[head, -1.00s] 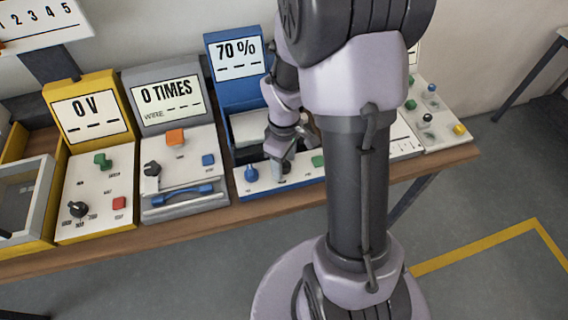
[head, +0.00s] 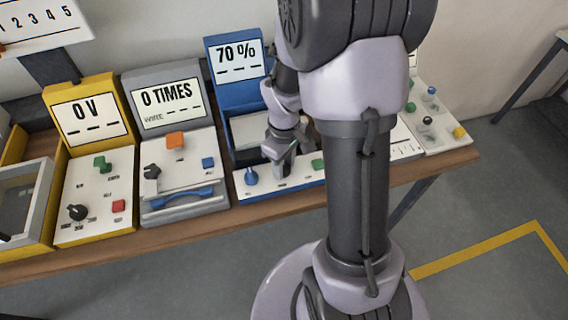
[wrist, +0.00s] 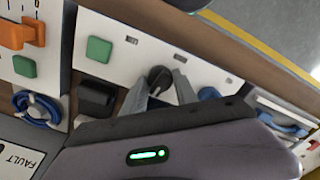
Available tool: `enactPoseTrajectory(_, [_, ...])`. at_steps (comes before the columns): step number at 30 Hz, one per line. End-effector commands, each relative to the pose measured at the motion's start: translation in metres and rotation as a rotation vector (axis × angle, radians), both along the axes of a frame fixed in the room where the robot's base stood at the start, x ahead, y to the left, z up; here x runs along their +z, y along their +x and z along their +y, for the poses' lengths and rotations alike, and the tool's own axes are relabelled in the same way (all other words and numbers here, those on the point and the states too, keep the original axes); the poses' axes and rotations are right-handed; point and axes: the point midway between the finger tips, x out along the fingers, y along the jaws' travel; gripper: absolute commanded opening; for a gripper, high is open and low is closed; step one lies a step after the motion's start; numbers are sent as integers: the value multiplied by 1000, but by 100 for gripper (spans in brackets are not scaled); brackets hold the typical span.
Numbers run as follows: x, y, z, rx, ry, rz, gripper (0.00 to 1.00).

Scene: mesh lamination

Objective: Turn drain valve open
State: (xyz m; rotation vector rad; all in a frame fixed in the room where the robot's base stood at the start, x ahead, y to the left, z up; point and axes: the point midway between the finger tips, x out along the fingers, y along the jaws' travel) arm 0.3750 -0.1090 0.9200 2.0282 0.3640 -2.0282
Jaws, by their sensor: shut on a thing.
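The blue machine (head: 238,97) reads 70 % on its screen. Its white front panel carries a dark round knob (wrist: 160,76), which looks like the drain valve, between a blue knob (head: 251,176) and a green button (head: 318,164). My gripper (head: 283,175) reaches down to this panel. In the wrist view, my gripper's two grey fingers (wrist: 162,88) are closed around the dark knob, one on each side. The head view mostly hides this knob behind the fingers. The panel's small labels are too small to read.
The grey machine (head: 184,172) reading 0 TIMES and the yellow machine (head: 90,187) reading 0 V stand to the left on the wooden bench (head: 200,226). A light panel with coloured knobs (head: 433,120) stands at the right. My arm hides part of the bench between.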

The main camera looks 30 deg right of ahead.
Motion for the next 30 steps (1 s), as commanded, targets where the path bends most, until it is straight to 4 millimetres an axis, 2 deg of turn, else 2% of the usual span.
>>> enactPoseTrajectory(30, [-1,0,0,-950,0,-1,0])
